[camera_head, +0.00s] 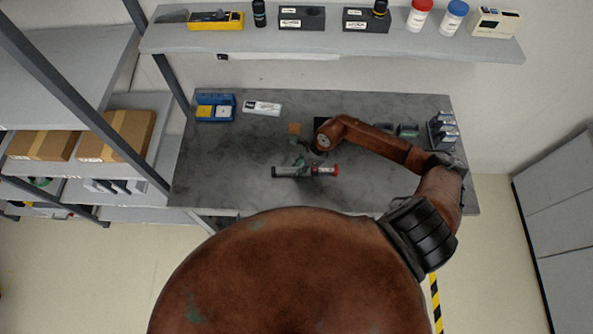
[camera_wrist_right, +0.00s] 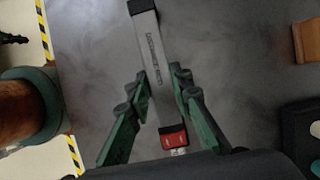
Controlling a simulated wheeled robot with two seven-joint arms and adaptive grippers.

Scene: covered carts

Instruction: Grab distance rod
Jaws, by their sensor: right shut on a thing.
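The distance rod (camera_head: 290,171) is a grey bar with a dark left end and a red right end, over the grey workbench in the head view. In the right wrist view the rod (camera_wrist_right: 150,55) runs from the top edge down to its red end, with lettering along its face. My right gripper (camera_head: 303,163) reaches it from behind. Its green fingers (camera_wrist_right: 160,78) lie on both sides of the rod, shut on it. Whether the rod rests on the bench or is slightly raised, I cannot tell.
The workbench (camera_head: 230,160) has free room at the left and front. A blue box (camera_head: 215,107), a white labelled item (camera_head: 262,107) and a small orange-brown block (camera_head: 295,128) stand towards the back. A shelf (camera_head: 340,45) hangs above. A rack with cardboard boxes (camera_head: 116,136) is at left.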

